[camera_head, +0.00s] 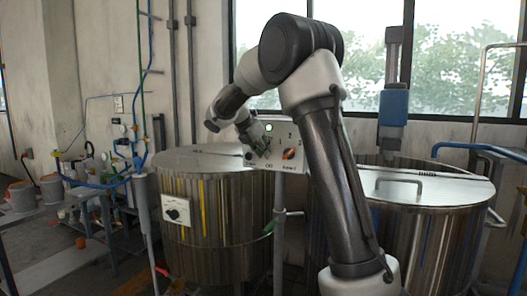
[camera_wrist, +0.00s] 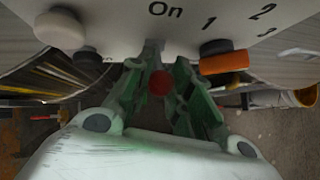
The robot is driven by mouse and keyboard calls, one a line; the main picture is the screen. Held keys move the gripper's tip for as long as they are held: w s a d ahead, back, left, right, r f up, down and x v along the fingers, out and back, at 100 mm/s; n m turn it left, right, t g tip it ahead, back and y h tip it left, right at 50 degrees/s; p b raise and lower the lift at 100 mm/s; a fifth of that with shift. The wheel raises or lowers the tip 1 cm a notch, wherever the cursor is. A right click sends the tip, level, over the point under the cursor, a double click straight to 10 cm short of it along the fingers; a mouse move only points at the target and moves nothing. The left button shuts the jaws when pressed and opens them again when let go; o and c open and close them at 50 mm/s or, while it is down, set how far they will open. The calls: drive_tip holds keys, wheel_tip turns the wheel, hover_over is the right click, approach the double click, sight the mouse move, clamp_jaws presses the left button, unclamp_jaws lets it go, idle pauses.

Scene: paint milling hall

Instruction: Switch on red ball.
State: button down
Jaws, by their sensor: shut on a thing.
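A red ball (camera_wrist: 160,83) shows between the green fingers of my gripper (camera_wrist: 166,66) in the wrist view, below the "On" label. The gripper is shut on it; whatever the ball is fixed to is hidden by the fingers. The pale control box (camera_head: 283,130) carries the label and stands between two steel vats in the head view. There my gripper (camera_head: 257,143) is against the front of the box and the red ball is hidden.
Steel vats (camera_head: 215,240) and (camera_head: 440,240) flank the box post. A dial box (camera_head: 175,210) is on the left vat.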

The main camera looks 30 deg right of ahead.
drive_tip(key=c, duration=1.3)
unclamp_jaws()
drive_tip(key=shift+o, duration=0.2)
drive_tip(key=v, duration=1.2)
